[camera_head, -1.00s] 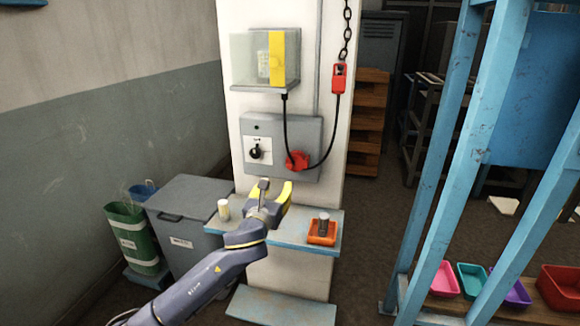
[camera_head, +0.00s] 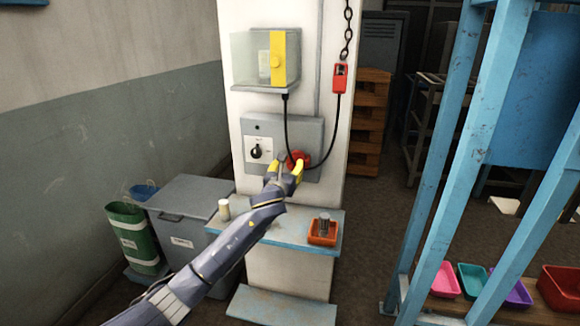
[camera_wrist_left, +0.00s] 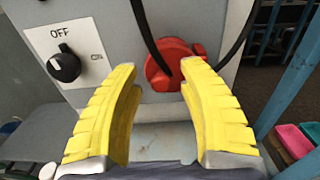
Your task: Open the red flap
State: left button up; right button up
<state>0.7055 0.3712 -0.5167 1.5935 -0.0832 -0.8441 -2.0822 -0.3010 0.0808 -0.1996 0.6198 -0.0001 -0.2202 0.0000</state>
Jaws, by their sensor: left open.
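The red flap (camera_wrist_left: 172,66) is a round red cover on the grey panel (camera_head: 308,133) on the white pillar. In the head view the red flap (camera_head: 299,158) is partly behind my left gripper. My left gripper (camera_head: 284,166) is in front of it, with yellow fingers. In the left wrist view the fingers of my left gripper (camera_wrist_left: 160,75) are apart and empty, with the red flap just beyond and between their tips. A black cable runs down to the red part. Whether the fingers touch it I cannot tell. My right gripper is not in view.
A black knob (camera_wrist_left: 65,67) marked OFF sits left of the flap. A blue shelf (camera_head: 270,238) below holds a pale cup (camera_head: 224,209) and an orange tray (camera_head: 322,234). A clear box (camera_head: 265,58) and a red chained device (camera_head: 339,78) are above.

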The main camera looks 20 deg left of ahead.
pick_arm(q)
jog(key=shift+w, duration=0.3)
grip_shut()
dwell(0.3)
jog(key=shift+r, duration=0.1)
dwell(0.3)
